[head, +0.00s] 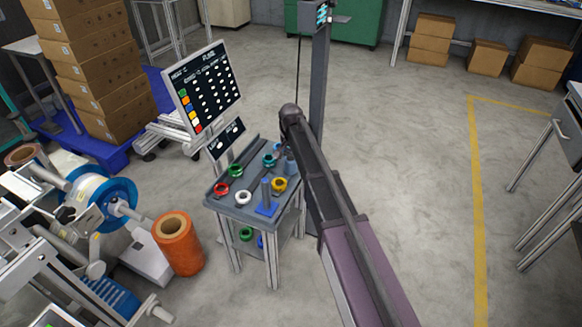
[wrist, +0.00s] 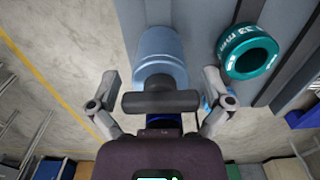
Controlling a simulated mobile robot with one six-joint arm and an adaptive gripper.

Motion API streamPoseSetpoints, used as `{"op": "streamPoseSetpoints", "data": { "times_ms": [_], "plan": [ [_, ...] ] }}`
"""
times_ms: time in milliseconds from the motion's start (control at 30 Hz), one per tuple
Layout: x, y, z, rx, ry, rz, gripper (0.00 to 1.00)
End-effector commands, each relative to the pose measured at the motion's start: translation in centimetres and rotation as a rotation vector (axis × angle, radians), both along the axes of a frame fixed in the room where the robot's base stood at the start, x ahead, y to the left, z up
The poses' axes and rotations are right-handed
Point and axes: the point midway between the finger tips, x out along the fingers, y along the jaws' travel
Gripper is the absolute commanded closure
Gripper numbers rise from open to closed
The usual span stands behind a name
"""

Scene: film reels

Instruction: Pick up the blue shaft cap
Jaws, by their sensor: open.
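A light-blue cylinder (wrist: 160,47), which looks like the blue shaft cap, lies at the upper middle of the wrist view. Its lower part is hidden behind the dark bar of my gripper. My gripper (wrist: 160,80) is open, with one finger on each side of the cylinder and a gap to each; I cannot tell any contact. In the head view, a blue-grey cylinder (head: 290,166) stands at the right side of the small table, beside my arm. My gripper there is mostly hidden by my arm.
The small grey table (head: 222,204) holds red (head: 222,189), green (head: 236,170), white (head: 243,197), teal (head: 269,160) and yellow (head: 279,184) rings and a blue-based post (head: 266,206). A teal ring (wrist: 247,52) lies close to my right finger. An orange roll (head: 178,244) stands left of the table.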

Motion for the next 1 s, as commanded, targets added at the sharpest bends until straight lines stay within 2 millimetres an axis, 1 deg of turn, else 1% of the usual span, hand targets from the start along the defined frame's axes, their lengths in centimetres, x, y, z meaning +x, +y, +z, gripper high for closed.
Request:
{"op": "streamPoseSetpoints", "data": {
  "times_ms": [467,567,600,667,700,733,767,1000],
  "plan": [
    [-0.01,0.03,0.04,0.000,0.000,0.000,0.00],
    [-0.02,0.04,0.04,0.000,0.000,0.000,0.27],
    [-0.02,0.04,0.04,0.000,0.000,0.000,0.39],
    [-0.02,0.04,0.04,0.000,0.000,0.000,0.56],
    [-0.02,0.04,0.04,0.000,0.000,0.001,0.68],
    [-0.02,0.04,0.03,0.000,0.000,0.001,0.77],
    [-0.02,0.04,0.03,0.000,0.000,0.001,0.83],
    [-0.03,0.05,0.05,0.000,0.000,0.001,0.83]
  ]
}}
